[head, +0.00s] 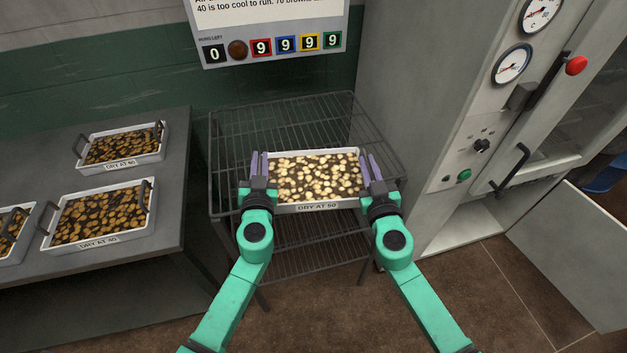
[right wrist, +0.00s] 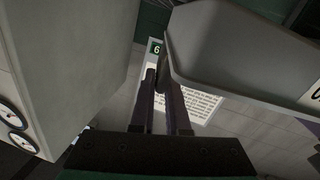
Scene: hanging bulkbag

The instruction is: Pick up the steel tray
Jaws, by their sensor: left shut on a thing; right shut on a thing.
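The steel tray (head: 300,209) is pale, full of cream and brown pieces, with a front label that seems to read "DRY AT 50". It is in the middle of the head view, level-looking, over the wire rack. I cannot tell whether it touches the rack. My left gripper (head: 259,166) is shut on the tray's left side, and my right gripper (head: 370,167) is shut on its right side. The handles are mostly hidden by the fingers. In the right wrist view, the right gripper's fingers (right wrist: 163,105) close beside the tray's grey wall (right wrist: 230,55).
The wire rack (head: 235,122) has bare shelf around the tray. A dark table (head: 150,203) at left holds several similar trays of browner pieces (head: 100,215). A grey cabinet (head: 440,120) with gauges stands at right, its lower door (head: 575,250) open. A sign (head: 270,35) hangs behind.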

